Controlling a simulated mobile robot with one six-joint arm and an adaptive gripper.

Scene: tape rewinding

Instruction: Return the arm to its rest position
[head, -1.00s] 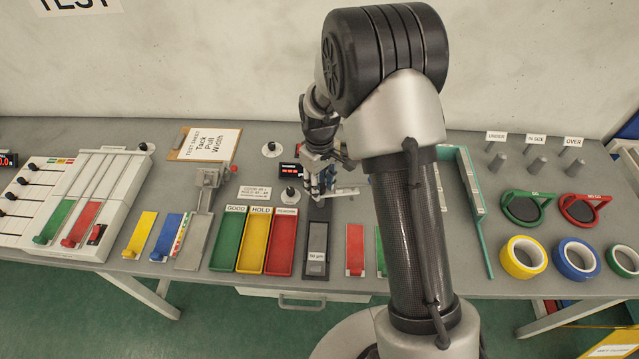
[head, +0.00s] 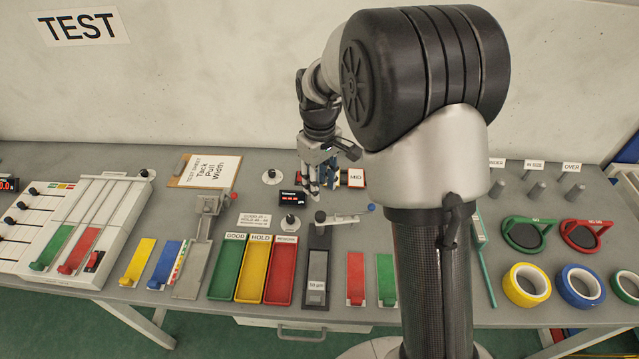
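My gripper (head: 322,190) hangs from my raised arm above the back middle of the bench, just right of the small black timer display (head: 292,198). It looks empty. Its fingers are small and dark here, and I cannot make out the gap between them. My arm's large black joint and column cover the right middle of the bench.
The grey bench (head: 440,180) carries green, yellow and red trays (head: 279,270), a dark gauge block (head: 317,265) with a lever, and a white tester (head: 75,235) at left. Tape rolls (head: 527,285) and two round holders (head: 524,235) stand at right. A clipboard (head: 205,171) lies behind.

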